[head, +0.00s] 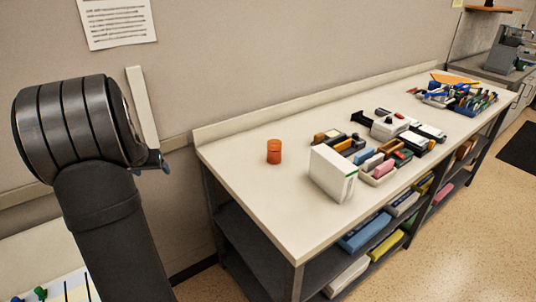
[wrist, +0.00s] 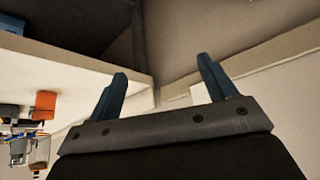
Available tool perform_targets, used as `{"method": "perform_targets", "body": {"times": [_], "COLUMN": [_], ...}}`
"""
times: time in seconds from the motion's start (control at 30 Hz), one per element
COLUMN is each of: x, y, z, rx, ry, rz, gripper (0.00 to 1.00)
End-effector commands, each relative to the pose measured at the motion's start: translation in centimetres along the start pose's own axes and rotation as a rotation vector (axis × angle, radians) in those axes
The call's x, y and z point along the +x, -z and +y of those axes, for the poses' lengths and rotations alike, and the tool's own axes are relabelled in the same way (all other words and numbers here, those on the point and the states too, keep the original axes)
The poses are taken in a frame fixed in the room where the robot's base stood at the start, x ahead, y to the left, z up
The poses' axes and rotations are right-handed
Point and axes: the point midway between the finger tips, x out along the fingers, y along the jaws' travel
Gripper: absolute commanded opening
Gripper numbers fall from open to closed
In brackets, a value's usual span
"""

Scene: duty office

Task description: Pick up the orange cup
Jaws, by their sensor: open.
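The orange cup (head: 274,152) stands upright on the white tabletop (head: 240,175), toward its near left end, in the head view. In the wrist view, which is turned over, an orange shape that looks like the cup (wrist: 44,105) is at the left edge. My gripper (wrist: 162,70) is open and empty, with its two blue fingers spread apart. In the head view only a bit of it shows beside my arm, left of the table and well apart from the cup.
A white box (head: 333,174) stands to the right of the cup. Behind it lie several small boxes and office items, with a blue tray of pens (head: 474,103) farther back. The tabletop around the cup is clear. A wall (head: 230,70) runs along the table's back.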

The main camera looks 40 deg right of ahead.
Motion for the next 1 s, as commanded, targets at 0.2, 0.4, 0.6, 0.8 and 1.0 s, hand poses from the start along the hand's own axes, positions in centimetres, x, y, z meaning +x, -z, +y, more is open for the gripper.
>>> {"method": "perform_targets", "body": {"times": [0.2,0.4,0.6,0.8,1.0], "x": [0.8,0.0,-1.3,-1.4,2.1], "y": [6.8,10.4,11.6,11.8,11.6], "z": [13.3,26.0,34.8,37.5,38.3], "rx": [0.16,0.288,0.369,0.392,0.392], "ry": [-0.096,-0.173,-0.222,-0.238,-0.238], "rz": [0.013,0.022,0.029,0.029,0.026], "gripper": [0.77,0.77,0.77,0.77,0.77]}}
